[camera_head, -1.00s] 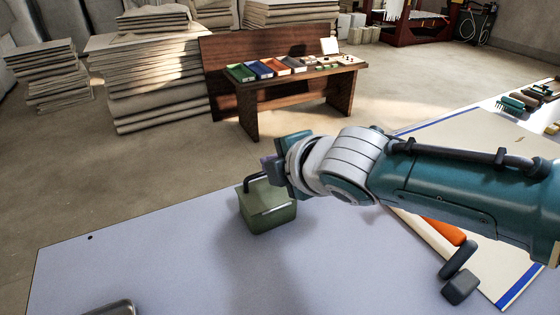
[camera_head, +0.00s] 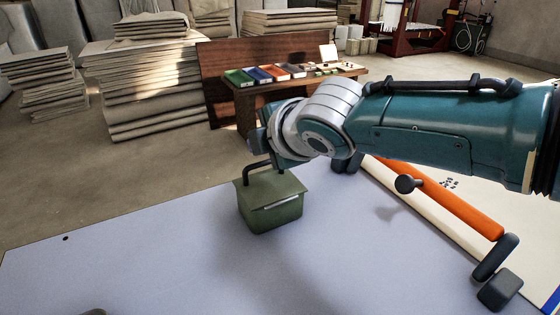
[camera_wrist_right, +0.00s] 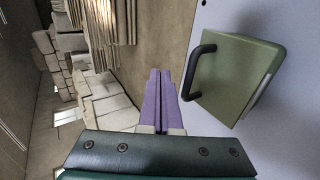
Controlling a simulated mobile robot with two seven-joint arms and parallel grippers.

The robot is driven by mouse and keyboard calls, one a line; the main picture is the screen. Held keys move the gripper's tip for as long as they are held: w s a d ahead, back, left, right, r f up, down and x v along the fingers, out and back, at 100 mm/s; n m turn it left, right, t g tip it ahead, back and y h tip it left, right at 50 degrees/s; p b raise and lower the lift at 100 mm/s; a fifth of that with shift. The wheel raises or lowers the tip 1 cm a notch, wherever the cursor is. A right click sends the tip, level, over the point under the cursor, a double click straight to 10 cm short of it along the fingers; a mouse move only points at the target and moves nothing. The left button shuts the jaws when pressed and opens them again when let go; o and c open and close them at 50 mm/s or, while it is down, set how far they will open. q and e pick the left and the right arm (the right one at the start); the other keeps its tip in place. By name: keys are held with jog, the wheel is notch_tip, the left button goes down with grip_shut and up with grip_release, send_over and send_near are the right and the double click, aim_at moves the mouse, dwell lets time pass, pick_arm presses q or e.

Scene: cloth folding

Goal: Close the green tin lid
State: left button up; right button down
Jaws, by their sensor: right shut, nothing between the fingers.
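The green tin (camera_head: 268,215) stands upright on the pale blue-grey table, with a dark bent handle (camera_head: 248,172) at its left. Its green lid (camera_head: 277,187) lies over the top and looks down or nearly so; a pale strip shows along the front edge. In the right wrist view the lid (camera_wrist_right: 230,75) and handle (camera_wrist_right: 197,70) are to the right of the fingers. My right gripper (camera_wrist_right: 160,72) has its purple fingers together, empty, beside the handle and apart from it. In the head view its fingers are hidden behind my wrist. My left gripper is out of view.
The pale table (camera_head: 150,255) is clear left of the tin. An orange bar (camera_head: 450,200) with dark fittings runs along the right side, beside a cream board (camera_head: 510,190). A wooden bench (camera_head: 290,90) with coloured trays and stacked sheets (camera_head: 150,85) stand behind.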

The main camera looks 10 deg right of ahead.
jog(key=shift+f, duration=0.1)
dwell(0.6)
jog(key=shift+r+p, duration=0.75)
jog(key=shift+r, duration=0.2)
